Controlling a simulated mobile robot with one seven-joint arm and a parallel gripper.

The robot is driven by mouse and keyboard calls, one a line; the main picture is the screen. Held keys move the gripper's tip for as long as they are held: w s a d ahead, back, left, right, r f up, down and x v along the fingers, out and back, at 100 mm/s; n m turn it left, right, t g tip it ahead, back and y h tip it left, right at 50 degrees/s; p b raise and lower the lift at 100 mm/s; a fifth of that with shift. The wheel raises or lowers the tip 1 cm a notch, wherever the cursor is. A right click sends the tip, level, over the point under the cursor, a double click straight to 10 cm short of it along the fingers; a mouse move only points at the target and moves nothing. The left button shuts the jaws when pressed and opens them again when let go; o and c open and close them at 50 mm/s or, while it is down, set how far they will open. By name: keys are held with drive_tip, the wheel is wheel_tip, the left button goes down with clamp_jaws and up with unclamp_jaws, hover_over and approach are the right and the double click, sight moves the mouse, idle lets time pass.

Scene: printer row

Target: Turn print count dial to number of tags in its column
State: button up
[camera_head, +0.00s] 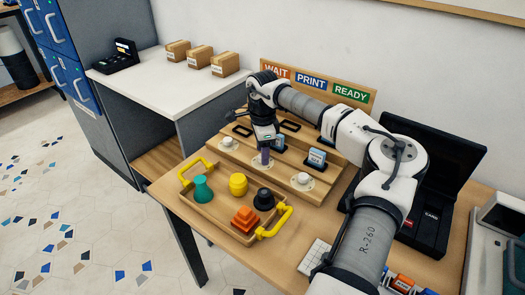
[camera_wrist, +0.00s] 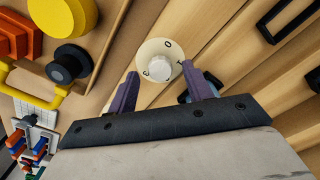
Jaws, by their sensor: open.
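A stepped wooden board (camera_head: 215,152) carries a row of dials. My gripper (camera_head: 263,158) points down at the middle dial, which it mostly hides in the head view. In the wrist view this dial, a white knob (camera_wrist: 160,67) on a cream disc with dark marks, lies between the purple fingertips. The gripper is open, with a finger on either side of the knob; contact cannot be told. The left dial (camera_head: 227,143) and right dial (camera_head: 303,180) stand apart. A blue-grey tag (camera_head: 279,144) stands behind the middle dial, another (camera_head: 317,157) behind the right one.
Signs WAIT (camera_head: 277,71), PRINT (camera_head: 311,82) and READY (camera_head: 351,92) stand behind the board. A tray (camera_head: 213,218) with yellow handles and coloured pieces lies in front. A black open case (camera_head: 428,215) stands right. Empty black frames (camera_head: 290,126) sit on the upper step.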

drive_tip(key=shift+f, duration=0.55)
drive_tip(key=c, duration=1)
drive_tip(key=shift+o, duration=0.2)
